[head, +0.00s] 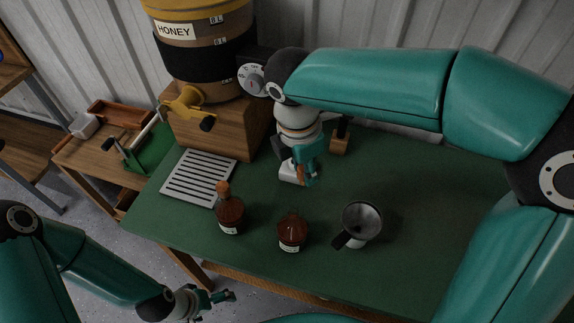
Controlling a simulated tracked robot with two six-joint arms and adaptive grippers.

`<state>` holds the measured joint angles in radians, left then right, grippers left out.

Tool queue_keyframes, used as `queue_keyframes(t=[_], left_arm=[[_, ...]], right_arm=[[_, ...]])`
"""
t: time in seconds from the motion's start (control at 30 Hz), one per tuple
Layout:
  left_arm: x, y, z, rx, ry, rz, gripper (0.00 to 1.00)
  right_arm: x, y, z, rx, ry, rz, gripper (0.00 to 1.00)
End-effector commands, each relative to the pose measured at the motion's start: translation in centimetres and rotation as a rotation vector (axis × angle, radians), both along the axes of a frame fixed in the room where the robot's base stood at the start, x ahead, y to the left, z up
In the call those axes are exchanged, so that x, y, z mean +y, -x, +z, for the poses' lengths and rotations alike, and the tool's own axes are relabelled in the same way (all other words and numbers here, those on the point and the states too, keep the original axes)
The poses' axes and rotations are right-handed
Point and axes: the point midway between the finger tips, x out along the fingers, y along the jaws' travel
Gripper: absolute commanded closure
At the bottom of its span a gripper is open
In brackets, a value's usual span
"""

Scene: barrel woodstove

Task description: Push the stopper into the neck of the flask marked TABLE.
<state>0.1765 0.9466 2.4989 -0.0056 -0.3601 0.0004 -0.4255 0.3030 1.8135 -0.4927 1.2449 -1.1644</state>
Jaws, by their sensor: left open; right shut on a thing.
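Two brown flasks with pale labels stand upright near the front of the green table; the lettering is too small to read. The left flask (230,217) has an orange-brown stopper (223,190) in its neck. The right flask (292,233) is shorter and shows no stopper on top. My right gripper (303,174) is shut on a small orange-brown stopper (301,172), mostly hidden by the fingers, behind and above the right flask. My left gripper (217,300) is open and empty, low beyond the table's front edge.
A metal funnel or jug (362,218) with a dark handle stands right of the flasks. A slotted drip tray (199,177) lies at left, before a honey barrel (202,45) with a yellow tap on a wooden block. A small wooden block (340,143) stands behind. The table's right side is clear.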

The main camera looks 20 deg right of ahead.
Motion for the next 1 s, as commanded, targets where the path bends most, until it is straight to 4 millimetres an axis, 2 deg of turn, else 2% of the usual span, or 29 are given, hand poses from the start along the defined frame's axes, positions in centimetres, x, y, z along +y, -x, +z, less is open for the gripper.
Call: queue_keyframes(t=[0.03, 0.1, 0.3, 0.57, 1.0], left_arm=[[0.0, 0.0, 0.7, 0.0, 0.0, 0.0, 0.0], [0.0, 0.0, 1.1, 0.0, 0.0, 0.0, 0.0], [0.0, 0.0, 1.6, 0.0, 0.0, 0.0, 0.0], [0.0, 0.0, 1.3, 0.0, 0.0, 0.0, 0.0], [0.0, 0.0, -1.0, 0.0, 0.0, 0.0, 0.0]], right_arm=[[0.8, 0.9, 1.1, -0.002, 0.0, 0.1, 0.87], [1.5, 1.9, 1.8, -0.002, 0.0, 0.225, 0.87], [2.6, 3.6, 2.9, 0.002, 0.001, 0.443, 0.87], [2.8, 4.0, 2.6, 0.003, 0.0, 0.495, 0.87], [2.7, 4.0, 0.3, 0.003, 0.0, 0.49, 0.87]])
